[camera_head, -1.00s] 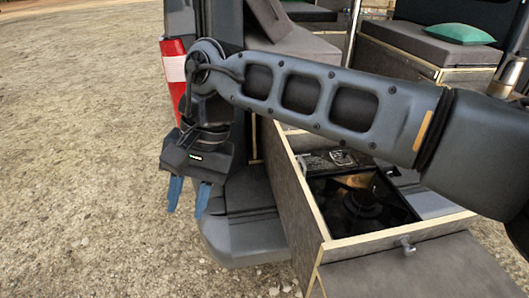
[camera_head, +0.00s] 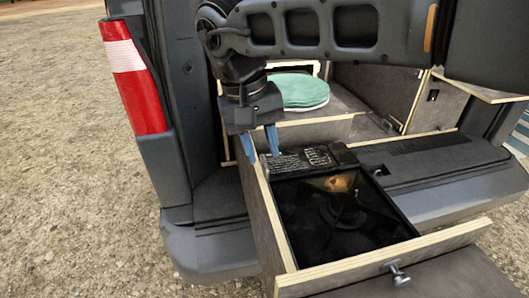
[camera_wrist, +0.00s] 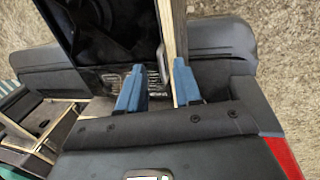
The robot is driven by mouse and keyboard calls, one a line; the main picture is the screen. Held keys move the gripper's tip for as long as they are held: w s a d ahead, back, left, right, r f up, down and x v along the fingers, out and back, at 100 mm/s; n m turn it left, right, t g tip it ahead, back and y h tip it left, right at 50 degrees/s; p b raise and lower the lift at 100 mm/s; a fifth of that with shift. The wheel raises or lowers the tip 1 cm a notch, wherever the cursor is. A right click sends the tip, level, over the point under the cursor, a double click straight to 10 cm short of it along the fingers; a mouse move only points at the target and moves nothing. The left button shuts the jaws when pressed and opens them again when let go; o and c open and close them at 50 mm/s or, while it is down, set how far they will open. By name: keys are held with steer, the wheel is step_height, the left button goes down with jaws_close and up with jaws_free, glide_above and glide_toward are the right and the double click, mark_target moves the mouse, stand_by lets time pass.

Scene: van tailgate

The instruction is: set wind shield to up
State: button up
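The stove (camera_head: 345,205), a dark recessed unit with a burner, sits in the pulled-out drawer (camera_head: 360,262). A dark panel with pale printing (camera_head: 300,161) lies along its back edge; I cannot tell for sure which part is the wind shield. My gripper (camera_head: 260,146) points down at the drawer's back left corner with its blue fingers apart and empty. In the wrist view my gripper (camera_wrist: 158,70) straddles the line of the drawer's pale side edge (camera_wrist: 175,30), near a small metallic piece (camera_wrist: 161,56) at the stove's rim. Contact cannot be told.
The van's red and white tail light (camera_head: 135,80) and dark door pillar stand left of my gripper. A round green cushion (camera_head: 297,92) lies behind it. The dark bumper (camera_head: 205,250) is below left. Open gravel (camera_head: 70,200) lies at the left.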

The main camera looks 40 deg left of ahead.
steer(key=shift+w+d+f, duration=0.15)
steer(key=shift+f, duration=1)
jaws_close()
stand_by(0.6)
